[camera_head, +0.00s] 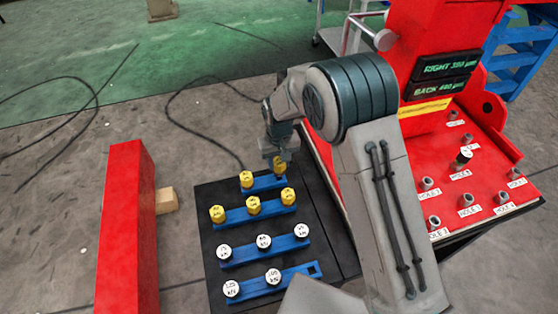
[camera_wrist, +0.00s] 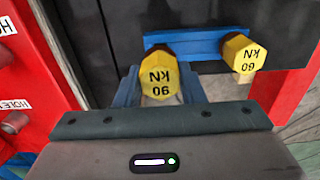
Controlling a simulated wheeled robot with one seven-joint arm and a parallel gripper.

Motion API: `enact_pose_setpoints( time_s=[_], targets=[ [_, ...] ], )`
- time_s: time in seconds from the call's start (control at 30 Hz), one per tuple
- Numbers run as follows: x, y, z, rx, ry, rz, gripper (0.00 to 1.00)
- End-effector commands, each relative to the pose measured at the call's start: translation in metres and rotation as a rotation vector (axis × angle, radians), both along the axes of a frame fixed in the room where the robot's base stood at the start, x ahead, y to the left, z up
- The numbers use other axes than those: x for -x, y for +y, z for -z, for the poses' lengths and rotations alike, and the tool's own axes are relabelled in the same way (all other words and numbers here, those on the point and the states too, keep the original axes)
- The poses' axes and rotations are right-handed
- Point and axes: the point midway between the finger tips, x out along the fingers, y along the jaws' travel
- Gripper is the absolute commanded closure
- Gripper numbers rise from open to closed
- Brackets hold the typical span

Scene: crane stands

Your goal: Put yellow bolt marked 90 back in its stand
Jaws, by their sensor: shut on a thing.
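The yellow bolt marked 90 (camera_wrist: 160,82) is between the fingers of my gripper (camera_wrist: 160,90) in the wrist view, its label upside down. In the head view my gripper (camera_head: 279,157) is over the right end of the rearmost blue stand (camera_head: 265,184), with the yellow bolt (camera_head: 280,168) just under it. The stand (camera_wrist: 196,44) also shows behind the bolt in the wrist view. I cannot tell whether the bolt is seated or just above. Another yellow bolt, marked 60 (camera_wrist: 243,53), stands in the other end of this stand; it also shows in the head view (camera_head: 246,179).
Nearer on the black table (camera_head: 215,191) are a blue stand (camera_head: 235,215) with yellow bolts and two with white bolts. A red machine (camera_head: 455,120) with labelled holes is at right. A red beam (camera_head: 127,230) stands at left.

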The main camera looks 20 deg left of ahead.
Motion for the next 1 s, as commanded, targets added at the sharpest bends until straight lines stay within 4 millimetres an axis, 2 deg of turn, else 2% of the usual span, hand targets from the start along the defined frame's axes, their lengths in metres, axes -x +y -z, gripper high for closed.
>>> enact_pose_setpoints(
  time_s=[0.9,0.93,1.0],
  targets=[
    [0.000,0.000,0.036,-0.001,-0.001,0.000,0.90],
    [0.000,0.000,0.033,-0.001,-0.001,0.000,0.56],
    [0.000,0.000,0.033,-0.001,-0.001,0.000,0.39]
  ],
)
